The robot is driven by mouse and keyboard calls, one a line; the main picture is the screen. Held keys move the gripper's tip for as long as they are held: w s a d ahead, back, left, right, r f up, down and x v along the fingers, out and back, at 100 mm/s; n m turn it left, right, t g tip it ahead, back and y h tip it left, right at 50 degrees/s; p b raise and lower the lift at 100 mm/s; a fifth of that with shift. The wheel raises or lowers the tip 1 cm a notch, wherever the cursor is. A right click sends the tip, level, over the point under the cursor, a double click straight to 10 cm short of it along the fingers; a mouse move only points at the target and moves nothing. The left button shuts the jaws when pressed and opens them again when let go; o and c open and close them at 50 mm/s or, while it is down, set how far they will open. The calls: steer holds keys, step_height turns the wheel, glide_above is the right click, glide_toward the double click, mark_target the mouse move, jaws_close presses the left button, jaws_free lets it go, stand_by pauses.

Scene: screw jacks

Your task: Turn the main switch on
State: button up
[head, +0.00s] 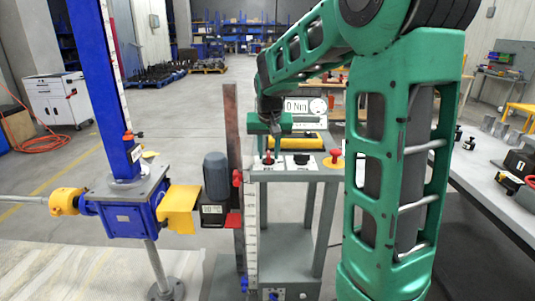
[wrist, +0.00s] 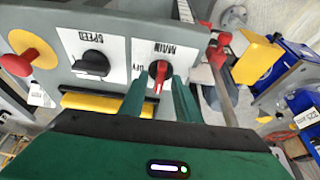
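The main switch (wrist: 158,75) is a red-handled rotary knob on a white plate marked MAIN. In the wrist view its handle points roughly toward my gripper. My gripper (wrist: 160,95) has two green fingers apart, one on each side of the red handle, with a gap visible on both sides. It looks open and holds nothing. Whether the fingertips are level with the handle or short of it, I cannot tell. In the head view the switch (head: 267,160) is small, just below my gripper (head: 271,140). The plate's ON/OFF lettering is partly hidden by a finger.
Beside the switch are a black SPEED knob (wrist: 92,64) and a red mushroom button (wrist: 18,63) on yellow. A torque display (head: 297,106) stands above. The blue screw jack (head: 130,213) and grey motor (head: 216,177) are at left.

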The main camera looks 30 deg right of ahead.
steer(key=v, duration=1)
steer(key=shift+r, duration=0.25)
steer(key=shift+s+a, duration=0.1)
steer(key=shift+a, duration=0.05)
steer(key=s+f+g+y, duration=0.1)
steer(key=s+f, duration=0.4)
steer(key=s, duration=0.5)
steer(key=s+a+f+g, duration=0.1)
steer(key=s+f, duration=0.4)
steer(key=s, duration=0.6)
steer(key=s+a+f+g+y, duration=0.1)
steer(key=s+f, duration=0.4)
steer(key=s, duration=0.5)
steer(key=shift+s+a+g+y, duration=0.25)
steer(key=shift+s+g+y, duration=0.05)
steer(key=shift+f, duration=0.1)
steer(key=shift+w+f, duration=0.25)
steer(key=shift+w, duration=0.35)
